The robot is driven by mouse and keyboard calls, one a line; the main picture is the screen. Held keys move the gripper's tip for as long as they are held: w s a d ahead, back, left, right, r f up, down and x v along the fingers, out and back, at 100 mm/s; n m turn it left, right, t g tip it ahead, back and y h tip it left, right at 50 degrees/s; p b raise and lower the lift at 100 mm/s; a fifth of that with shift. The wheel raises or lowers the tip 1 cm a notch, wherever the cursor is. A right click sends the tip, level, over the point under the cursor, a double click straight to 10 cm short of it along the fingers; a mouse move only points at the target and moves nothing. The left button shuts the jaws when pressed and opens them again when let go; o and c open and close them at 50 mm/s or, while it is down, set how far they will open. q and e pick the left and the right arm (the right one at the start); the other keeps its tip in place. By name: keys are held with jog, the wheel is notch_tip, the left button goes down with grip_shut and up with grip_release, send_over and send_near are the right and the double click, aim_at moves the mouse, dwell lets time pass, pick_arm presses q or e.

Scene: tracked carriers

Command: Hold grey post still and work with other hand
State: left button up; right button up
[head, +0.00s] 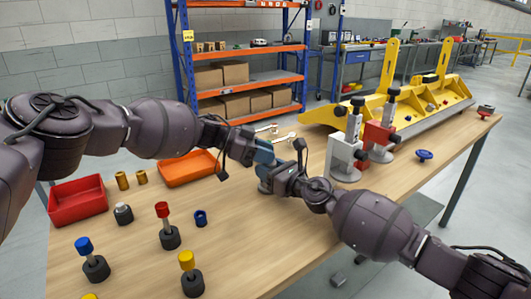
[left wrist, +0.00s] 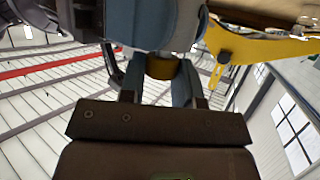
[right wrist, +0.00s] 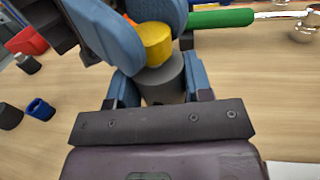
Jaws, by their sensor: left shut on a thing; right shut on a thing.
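In the right wrist view a dark grey post (right wrist: 165,80) stands between the blue fingers of my right gripper (right wrist: 163,88), which is shut on it. A yellow cap (right wrist: 155,42) sits on top of the post. My left gripper (left wrist: 160,82) is shut on the yellow cap, which also shows between its fingers in the left wrist view (left wrist: 160,68). In the head view my left gripper (head: 264,153) and right gripper (head: 270,174) meet over the table and mostly hide post and cap. Whether the cap is fully seated cannot be told.
Posts with blue (head: 84,245), red (head: 162,210) and yellow (head: 187,261) caps stand at the front left. A red tray (head: 78,203), an orange tray (head: 187,170) and a blue ring (head: 200,218) are left of my grippers. White (head: 345,155) and red (head: 378,135) clamp stands are to the right.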

pick_arm(q)
jog(key=shift+w+d+r+m+g, duration=0.1)
jog(key=shift+m+g, duration=0.35)
jog(key=shift+g, duration=0.1)
jog(key=shift+w+r+m+g, duration=0.1)
jog(key=shift+m+g, duration=0.35)
jog(key=shift+g, duration=0.1)
jog(key=shift+m, duration=0.3)
jog(key=shift+m+g, duration=0.3)
jog(key=shift+g, duration=0.4)
jog(key=o, duration=0.9)
jog(key=shift+s+f, duration=0.15)
jog(key=shift+a, duration=0.2)
jog(key=shift+v, duration=3.7)
